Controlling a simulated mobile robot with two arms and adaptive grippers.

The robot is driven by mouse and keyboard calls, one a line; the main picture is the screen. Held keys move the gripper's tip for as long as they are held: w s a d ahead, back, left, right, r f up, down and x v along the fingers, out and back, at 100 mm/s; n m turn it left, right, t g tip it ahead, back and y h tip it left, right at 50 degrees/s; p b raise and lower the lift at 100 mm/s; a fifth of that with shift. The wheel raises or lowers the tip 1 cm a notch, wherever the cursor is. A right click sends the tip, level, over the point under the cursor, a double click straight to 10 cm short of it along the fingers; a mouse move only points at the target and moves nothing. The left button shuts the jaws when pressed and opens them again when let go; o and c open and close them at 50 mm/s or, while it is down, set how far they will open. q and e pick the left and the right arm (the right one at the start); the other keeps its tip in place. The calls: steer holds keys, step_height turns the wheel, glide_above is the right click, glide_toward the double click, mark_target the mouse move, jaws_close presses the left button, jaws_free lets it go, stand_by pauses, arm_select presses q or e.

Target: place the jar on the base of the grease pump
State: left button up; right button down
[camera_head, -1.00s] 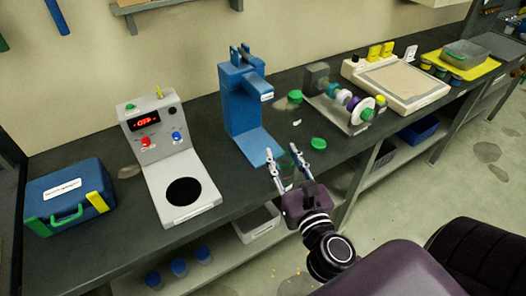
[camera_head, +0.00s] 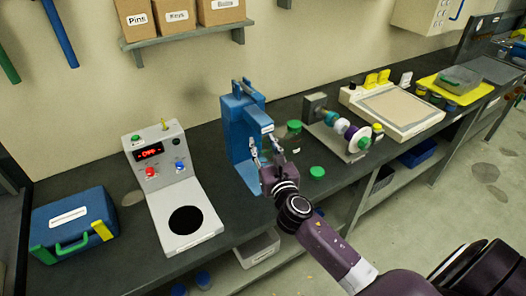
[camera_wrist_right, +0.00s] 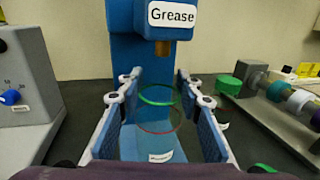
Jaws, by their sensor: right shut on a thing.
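The blue grease pump (camera_head: 238,130) stands upright on the dark bench; in the wrist view its nozzle block (camera_wrist_right: 172,22) is labelled "Grease". Its flat base (camera_wrist_right: 152,147) shows below, partly hidden by my gripper in the head view. My right gripper (camera_head: 264,153) is at the front of the pump, under the nozzle. It is shut on a clear jar (camera_wrist_right: 160,112), seen between the fingers as a green ring above and a red ring lower down. The jar appears over the base; I cannot tell whether it touches. My left gripper is out of view.
A green lid (camera_head: 317,171) lies on the bench right of the pump, and another green-lidded jar (camera_head: 293,136) stands behind it. A grey machine (camera_head: 170,185) is close on the left, a shaft device (camera_head: 338,126) on the right. A blue case (camera_head: 72,225) is far left.

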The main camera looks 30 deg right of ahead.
mark_target(266, 159)
steer(key=shift+f+b, duration=0.55)
steer(key=shift+f, duration=1.15)
steer(key=shift+f, duration=0.2)
steer(key=c, duration=1.4)
jaws_free()
steer(key=shift+o, duration=0.2)
steer(key=shift+r, duration=0.15)
steer(key=b+v, duration=0.2)
steer(key=v, duration=1)
steer(key=shift+r, duration=0.1)
